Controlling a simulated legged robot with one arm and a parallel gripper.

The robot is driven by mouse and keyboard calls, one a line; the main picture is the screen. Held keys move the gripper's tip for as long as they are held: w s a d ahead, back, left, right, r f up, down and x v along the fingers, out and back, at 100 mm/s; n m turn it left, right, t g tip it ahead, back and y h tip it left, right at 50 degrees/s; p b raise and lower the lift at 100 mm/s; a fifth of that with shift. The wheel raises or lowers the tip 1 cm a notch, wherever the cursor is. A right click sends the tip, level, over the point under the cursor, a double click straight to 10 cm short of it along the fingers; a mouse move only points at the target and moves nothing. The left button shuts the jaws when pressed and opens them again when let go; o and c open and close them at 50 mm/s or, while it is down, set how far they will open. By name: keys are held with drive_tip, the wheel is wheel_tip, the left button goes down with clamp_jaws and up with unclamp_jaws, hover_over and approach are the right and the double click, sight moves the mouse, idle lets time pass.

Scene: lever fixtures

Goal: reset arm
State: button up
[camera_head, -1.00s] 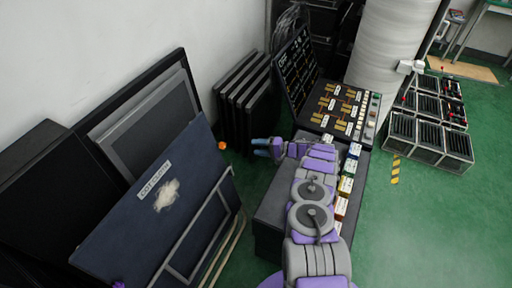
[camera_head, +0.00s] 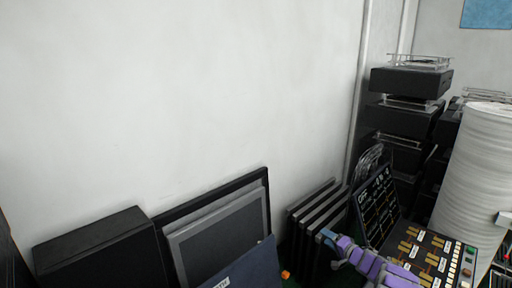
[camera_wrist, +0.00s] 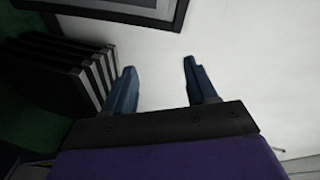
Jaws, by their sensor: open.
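My gripper (camera_head: 329,236) shows at the lower right of the head view, at the end of my purple and grey arm, in front of dark upright panels. In the wrist view my gripper (camera_wrist: 160,75) is open, its two blue fingers apart with nothing between them and the white wall behind. The lever panel (camera_head: 424,255), a dark console with several brown and gold levers and white labels, lies right of my arm. A black display board (camera_head: 376,207) stands behind it. My arm hides part of the console's lower left.
Upright dark panels (camera_head: 312,222) stand close to my gripper and also show in the wrist view (camera_wrist: 75,72). Framed boards (camera_head: 225,240) and a black box (camera_head: 95,250) lean along the white wall. A wrapped white column (camera_head: 474,180) and stacked black equipment (camera_head: 408,100) stand at the right.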

wheel_tip(320, 180, up, 14)
drive_tip(key=w+t+h, duration=0.1)
drive_tip(key=w+h, duration=0.1)
drive_tip(key=h, duration=0.4)
drive_tip(key=s+a+r+g+h, duration=0.1)
drive_tip(key=s+r+g+h, duration=0.2)
drive_tip(key=s+r, duration=0.55)
drive_tip(key=s+a+f+n+g, duration=0.1)
drive_tip(key=s+a+g, duration=0.3)
drive_tip(key=s, duration=1.6)
drive_tip(key=s+a+f+n+g, duration=0.1)
drive_tip(key=s+a+n+g, duration=0.3)
drive_tip(key=s, duration=1.5)
drive_tip(key=s+a+f+n+g+y, duration=0.1)
drive_tip(key=s+a+g, duration=0.4)
drive_tip(key=s, duration=1.5)
drive_tip(key=shift+s+a+n+g, duration=0.3)
drive_tip(key=shift+a+n, duration=0.6)
drive_tip(key=shift+a, duration=0.25)
